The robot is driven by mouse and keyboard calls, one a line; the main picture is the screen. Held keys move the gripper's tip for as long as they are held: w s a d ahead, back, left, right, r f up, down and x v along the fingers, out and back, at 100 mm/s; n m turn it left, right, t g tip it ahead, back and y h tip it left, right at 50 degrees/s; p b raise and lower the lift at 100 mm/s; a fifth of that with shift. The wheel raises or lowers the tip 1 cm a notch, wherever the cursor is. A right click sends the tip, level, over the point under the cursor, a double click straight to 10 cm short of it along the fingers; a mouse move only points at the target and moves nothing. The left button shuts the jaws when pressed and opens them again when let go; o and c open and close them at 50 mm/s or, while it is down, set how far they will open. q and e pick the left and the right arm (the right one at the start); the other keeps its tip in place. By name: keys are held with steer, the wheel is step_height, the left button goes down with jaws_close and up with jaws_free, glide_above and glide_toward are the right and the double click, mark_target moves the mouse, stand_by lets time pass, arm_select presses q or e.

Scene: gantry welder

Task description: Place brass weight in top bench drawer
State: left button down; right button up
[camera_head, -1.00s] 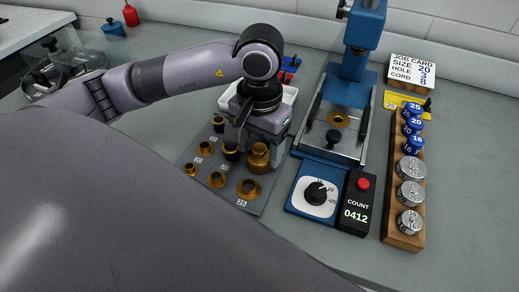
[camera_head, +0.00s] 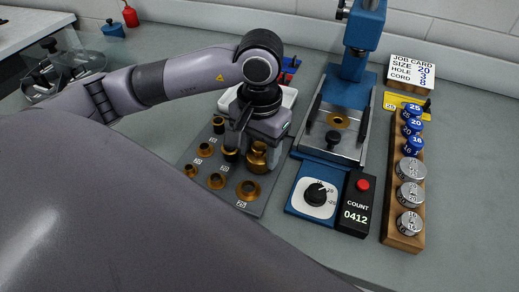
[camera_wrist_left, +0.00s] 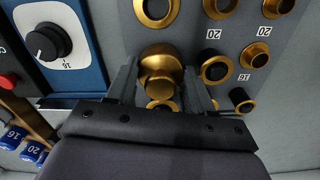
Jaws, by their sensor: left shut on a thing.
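The brass weight (camera_head: 257,160) is a rounded, knobbed golden piece near the right edge of the dark bushing plate. My left gripper (camera_head: 256,147) reaches down from above and is shut on it. In the left wrist view the brass weight (camera_wrist_left: 160,72) sits between the two fingers (camera_wrist_left: 163,88), over or very close to the plate; I cannot tell whether it touches. My right gripper is not in view. The bench drawer is not in view either.
The dark plate (camera_head: 228,196) holds several brass and black bushings. A blue press (camera_head: 351,66), a dial box (camera_head: 315,197) and a counter (camera_head: 355,212) stand to the right. A white tray (camera_head: 290,96) is behind my gripper.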

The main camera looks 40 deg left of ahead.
mark_target(260, 146)
arm_select(q)
step_height(260, 146, up, 19)
steer(key=p, duration=0.2)
steer(key=shift+r+p, duration=0.2)
steer(key=shift+p, duration=0.15)
